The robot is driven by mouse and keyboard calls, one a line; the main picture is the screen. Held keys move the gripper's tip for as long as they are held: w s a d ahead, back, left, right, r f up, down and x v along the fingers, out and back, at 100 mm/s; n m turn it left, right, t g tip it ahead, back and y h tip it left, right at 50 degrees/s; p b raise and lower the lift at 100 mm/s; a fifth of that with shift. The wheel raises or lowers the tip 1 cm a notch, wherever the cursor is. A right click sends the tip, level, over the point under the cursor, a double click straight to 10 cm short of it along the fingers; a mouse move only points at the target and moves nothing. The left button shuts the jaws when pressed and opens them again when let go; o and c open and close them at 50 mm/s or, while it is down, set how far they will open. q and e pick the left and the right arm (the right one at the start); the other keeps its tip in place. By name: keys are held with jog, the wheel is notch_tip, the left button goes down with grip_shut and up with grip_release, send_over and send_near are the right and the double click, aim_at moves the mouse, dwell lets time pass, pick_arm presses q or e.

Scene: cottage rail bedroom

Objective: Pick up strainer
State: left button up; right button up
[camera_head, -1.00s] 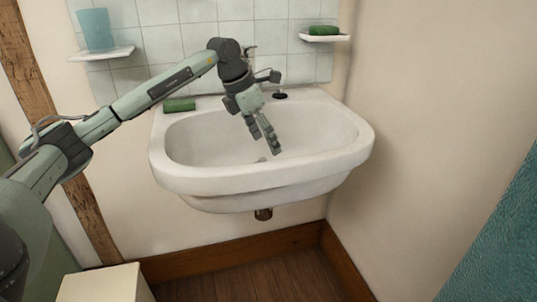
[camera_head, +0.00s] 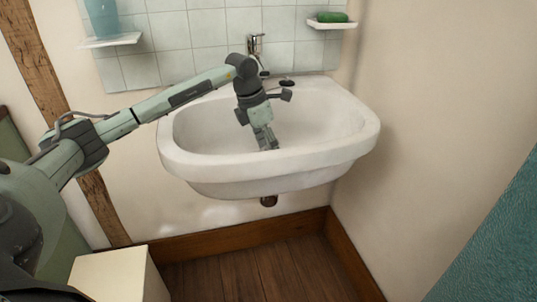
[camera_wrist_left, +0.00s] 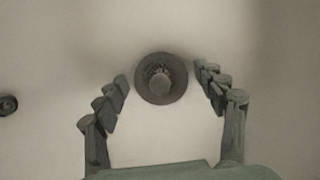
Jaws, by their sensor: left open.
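The strainer (camera_wrist_left: 162,79) is a round dark grey disc with a mesh centre. In the left wrist view it lies at the bottom of the sink, ahead of and between the fingertips. My left gripper (camera_wrist_left: 163,83) is open, with a finger on each side of the strainer and gaps to both. In the head view the left gripper (camera_head: 267,142) reaches down into the white sink (camera_head: 340,128), and the strainer is hidden there. My right gripper is not in view.
The sink rim surrounds the gripper, with a chrome tap (camera_head: 255,45) behind it. A dark stopper (camera_head: 287,83) lies on the back ledge. A green soap (camera_head: 331,17) sits on a wall dish, and a blue cup (camera_head: 103,18) stands on a shelf (camera_head: 112,40).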

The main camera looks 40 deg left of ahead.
pick_arm(q)
jog(key=c, duration=0.9)
jog(key=shift+r, duration=0.1)
